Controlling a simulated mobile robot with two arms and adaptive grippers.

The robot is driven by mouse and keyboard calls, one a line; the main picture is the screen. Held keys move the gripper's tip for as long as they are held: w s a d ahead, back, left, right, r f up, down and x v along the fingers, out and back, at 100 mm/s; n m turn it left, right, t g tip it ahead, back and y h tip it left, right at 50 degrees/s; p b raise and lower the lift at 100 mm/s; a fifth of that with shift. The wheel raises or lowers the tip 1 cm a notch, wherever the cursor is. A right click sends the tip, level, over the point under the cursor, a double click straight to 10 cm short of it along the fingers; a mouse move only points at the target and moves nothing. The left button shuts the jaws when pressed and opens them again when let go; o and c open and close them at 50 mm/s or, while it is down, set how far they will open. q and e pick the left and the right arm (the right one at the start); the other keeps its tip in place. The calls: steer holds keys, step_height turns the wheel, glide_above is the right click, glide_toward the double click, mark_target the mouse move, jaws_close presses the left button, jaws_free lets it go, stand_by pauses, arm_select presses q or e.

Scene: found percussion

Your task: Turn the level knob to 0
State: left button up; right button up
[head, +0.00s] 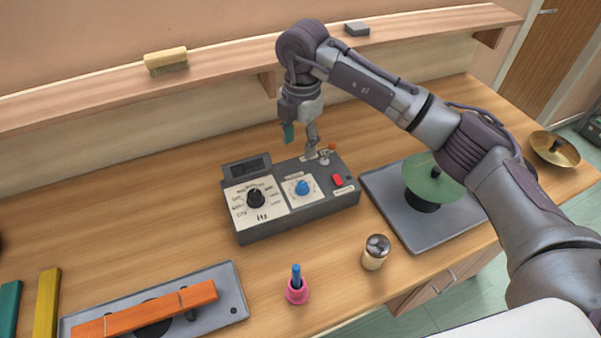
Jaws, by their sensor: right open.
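A grey control box (296,221) sits on the wooden bench. Its front panel has a black knob (256,198) on a white dial with "Hz" written below. To the right is a blue knob (302,187) on a smaller white dial, which looks like the level knob; its label and pointer are too small to read. My right gripper (301,142) is open, pointing down at the box's back edge, behind the blue knob and apart from it. Nothing is seen between its fingers. My left gripper is not in view.
A red switch (337,180) sits right of the blue knob. A grey pad (407,231) with a green disc (432,178) stands at right. A shelf runs behind.

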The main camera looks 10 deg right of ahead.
mark_target(302, 184)
steer(key=f+p, duration=0.1)
steer(key=f, duration=0.2)
steer(key=f+p, duration=0.1)
steer(key=f, duration=0.3)
steer(key=f+p, duration=0.2)
steer(key=f, duration=0.2)
steer(key=shift+s+d+f, duration=0.15)
steer(key=shift+d+f, duration=0.1)
steer(key=shift+d, duration=0.1)
steer(key=shift+f, duration=0.9)
jaws_close()
